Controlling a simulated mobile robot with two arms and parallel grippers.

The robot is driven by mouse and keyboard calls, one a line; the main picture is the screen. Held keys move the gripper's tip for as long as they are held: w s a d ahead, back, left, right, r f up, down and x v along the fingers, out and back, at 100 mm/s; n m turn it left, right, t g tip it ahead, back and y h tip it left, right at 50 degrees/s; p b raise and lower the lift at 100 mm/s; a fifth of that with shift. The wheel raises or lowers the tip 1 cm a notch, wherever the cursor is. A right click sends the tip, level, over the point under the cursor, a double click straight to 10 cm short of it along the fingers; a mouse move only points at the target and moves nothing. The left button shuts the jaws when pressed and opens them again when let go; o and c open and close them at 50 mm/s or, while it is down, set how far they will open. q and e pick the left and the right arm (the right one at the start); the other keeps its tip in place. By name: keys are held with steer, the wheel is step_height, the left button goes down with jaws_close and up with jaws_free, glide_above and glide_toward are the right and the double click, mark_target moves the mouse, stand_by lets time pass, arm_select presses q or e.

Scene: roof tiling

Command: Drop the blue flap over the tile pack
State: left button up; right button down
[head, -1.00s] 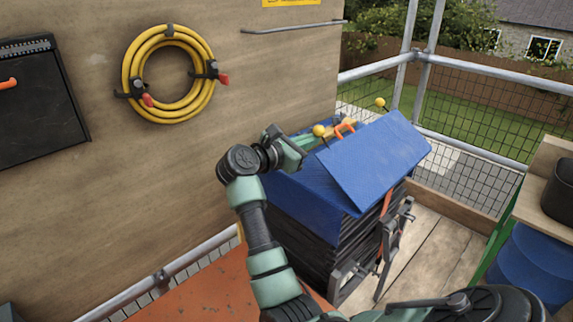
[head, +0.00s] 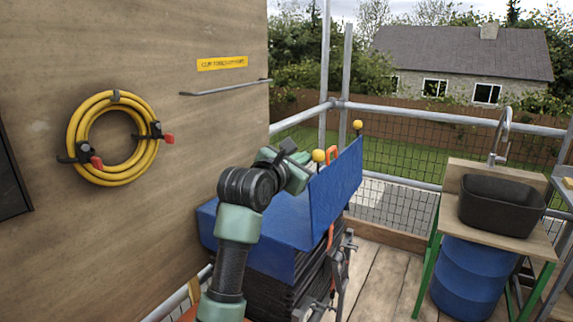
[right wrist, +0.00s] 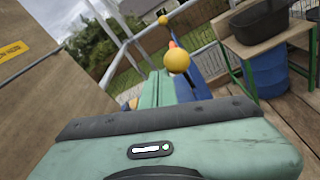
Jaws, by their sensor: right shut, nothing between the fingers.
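The blue flap (head: 337,190) is a flat blue sheet on the right side of the tile pack, sloping steeply. My right gripper (head: 304,160) is shut and empty at the flap's upper left edge, close to a yellow ball (head: 318,156). I cannot tell whether it touches the flap. In the right wrist view, the yellow ball (right wrist: 177,60) is straight beyond the fingers, and a blue strip (right wrist: 193,86) shows beside them. My left gripper is out of view.
A wooden wall with a yellow hose (head: 112,138) is on the left. A bench with a black tub (head: 500,204) and a blue barrel (head: 470,280) is on the right. Floor planks between are clear.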

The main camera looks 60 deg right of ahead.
steer(key=shift+s+d+r, duration=0.1)
steer(key=shift+s+r, duration=0.1)
steer(key=shift+s, duration=0.95)
steer(key=shift+r, duration=0.1)
